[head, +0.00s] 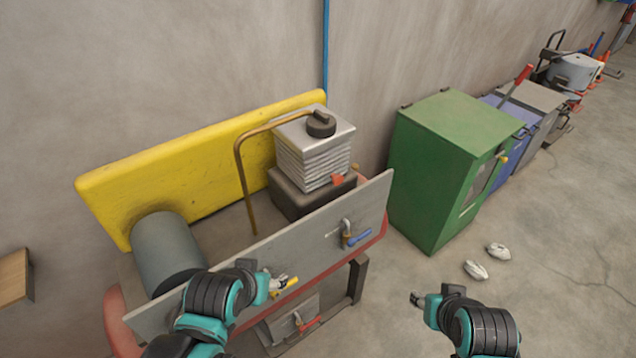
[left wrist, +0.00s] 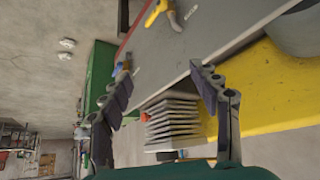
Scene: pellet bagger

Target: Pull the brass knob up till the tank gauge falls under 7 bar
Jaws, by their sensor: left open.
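I cannot make out a brass knob or the face of a tank gauge in either view. A grey cylinder (head: 165,250), perhaps the tank, lies at the left of the machine. A sloping grey panel (head: 330,228) carries a yellow-handled valve (head: 284,281) and a blue-handled valve (head: 353,238). My left gripper (head: 262,284) is by the panel's near edge, close to the yellow handle. In the left wrist view my left gripper (left wrist: 165,93) is open and empty, and the yellow handle (left wrist: 166,13) is at the top. My right gripper (head: 418,300) is over the floor, right of the panel.
Behind the panel stand a ribbed grey stack (head: 312,160), a bent copper pipe (head: 242,180) and a yellow backboard (head: 215,150). A green cabinet (head: 435,170) stands to the right. Two white objects (head: 476,270) lie on the floor before it.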

